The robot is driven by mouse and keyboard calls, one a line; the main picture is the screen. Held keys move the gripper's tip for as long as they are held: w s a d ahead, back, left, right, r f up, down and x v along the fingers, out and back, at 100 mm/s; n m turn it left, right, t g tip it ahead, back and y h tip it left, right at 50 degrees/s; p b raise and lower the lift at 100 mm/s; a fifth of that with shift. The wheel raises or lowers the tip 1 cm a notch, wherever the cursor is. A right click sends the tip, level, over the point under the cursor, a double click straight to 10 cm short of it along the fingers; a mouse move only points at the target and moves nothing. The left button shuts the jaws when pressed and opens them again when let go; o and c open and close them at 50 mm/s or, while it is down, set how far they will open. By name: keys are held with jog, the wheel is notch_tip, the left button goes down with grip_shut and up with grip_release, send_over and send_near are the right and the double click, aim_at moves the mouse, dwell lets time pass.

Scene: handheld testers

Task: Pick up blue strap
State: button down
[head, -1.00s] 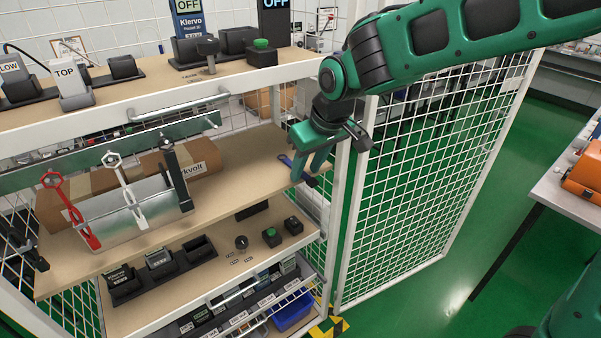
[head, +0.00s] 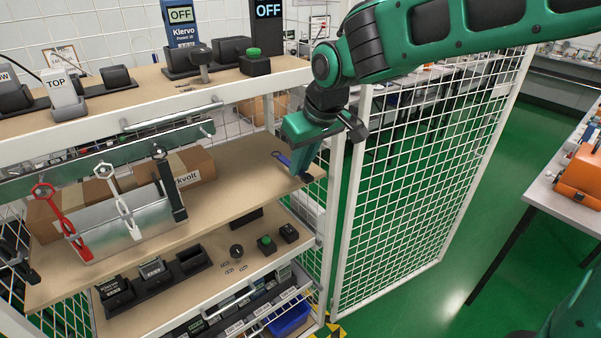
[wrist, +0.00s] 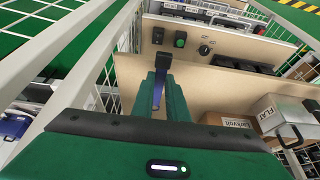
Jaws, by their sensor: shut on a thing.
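The blue strap (head: 281,157) is at the right end of the middle wooden shelf (head: 235,185), with a blue end showing left of my gripper (head: 301,172). A dark end shows at the fingertips, near the shelf's front edge. In the wrist view, a strip of the blue strap (wrist: 157,95) shows between the two green fingers of my gripper (wrist: 161,75), with a dark piece beyond the tips. The fingers are shut on the strap and hide part of it. I cannot tell whether it is clear of the shelf.
A white shelf post and mesh panel (head: 400,215) stand close to the right of my gripper. Red, white and black straps (head: 125,205) hang on a metal holder at the left. A cardboard box (head: 197,163) lies behind. The shelf between is clear.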

jog(key=s+a+r, duration=0.7)
jog(key=s+a, duration=0.1)
jog(key=shift+a+r, duration=0.25)
jog(key=shift+r, duration=0.15)
jog(key=shift+s, duration=0.1)
